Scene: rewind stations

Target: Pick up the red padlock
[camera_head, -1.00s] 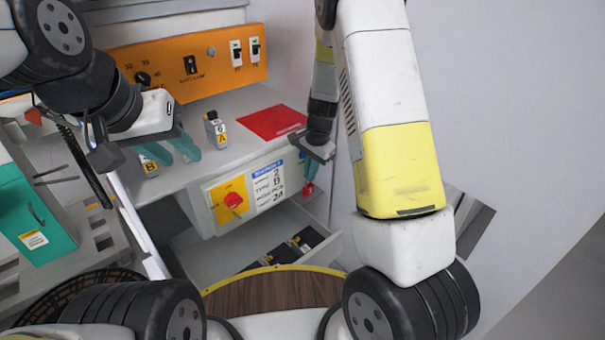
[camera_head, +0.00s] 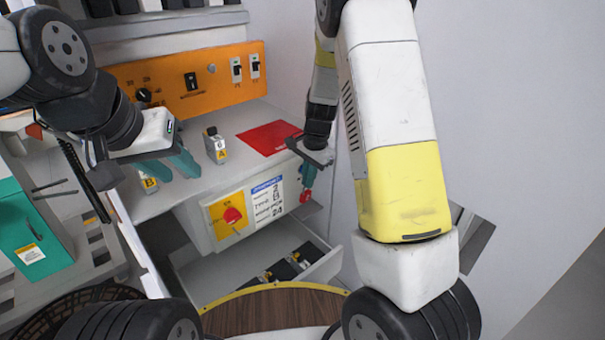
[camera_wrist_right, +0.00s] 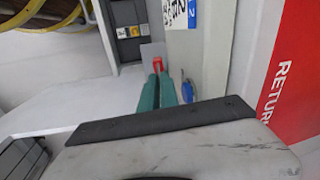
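The red padlock (camera_head: 305,196) is at the tips of my right gripper (camera_head: 308,180), beside the right end of the switch panel. In the right wrist view the red padlock (camera_wrist_right: 157,64) shows between the tips of the two teal fingers (camera_wrist_right: 159,80), which are close together on it. Its lower part is hard to make out. My left gripper (camera_head: 178,172) is open and empty over the left of the grey worktop, its teal fingers spread.
A small item marked A (camera_head: 216,146) stands on the worktop near a red mat (camera_head: 268,138); one marked B (camera_head: 149,184) is by my left gripper. Below the panel with the red knob (camera_head: 232,215) is an open drawer (camera_head: 320,264) with black items.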

